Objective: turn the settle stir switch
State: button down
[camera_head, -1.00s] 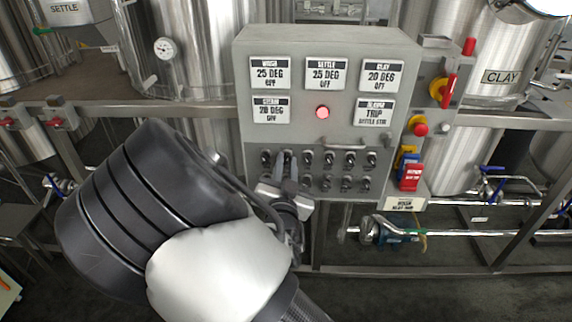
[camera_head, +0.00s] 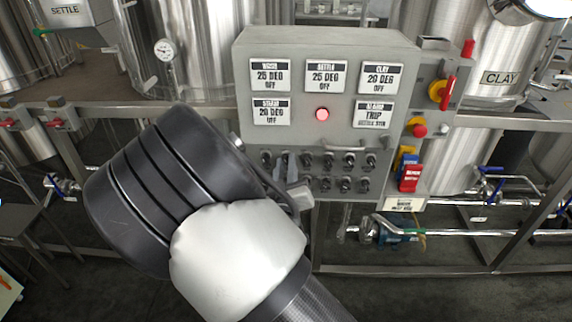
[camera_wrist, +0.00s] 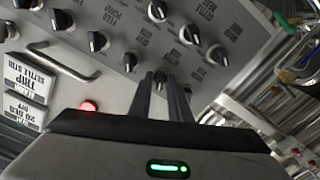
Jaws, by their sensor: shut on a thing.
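A grey control panel (camera_head: 330,60) carries two rows of black rotary switches below its displays. My gripper (camera_head: 284,160) is at the second switch from the left in the top row. In the wrist view my gripper (camera_wrist: 160,92) is shut on a black switch knob (camera_wrist: 160,76), mostly hidden between the fingers. The small labels are too blurred or turned to tell which switch is named settle stir. The settle display (camera_head: 325,74) reads 25 DEG OFF. The lower right display (camera_head: 374,113) shows TRIP, with SETTLE STIR below. A red lamp (camera_head: 322,114) is lit.
Other switches (camera_wrist: 130,62) stand close around my fingers. A bar handle (camera_head: 343,148) projects above the switch rows. A red and yellow switch (camera_head: 441,92) and a red stop button (camera_head: 419,130) are on the right. Steel tanks and pipes stand behind.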

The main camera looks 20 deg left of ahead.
jog(key=shift+n, duration=0.6)
jog(key=c, duration=1.9)
grip_release()
jog(key=shift+o, duration=0.2)
jog(key=shift+s, duration=0.1)
jog(key=p+v, duration=0.4)
jog(key=v, duration=1.3)
jog(key=shift+s, duration=0.15)
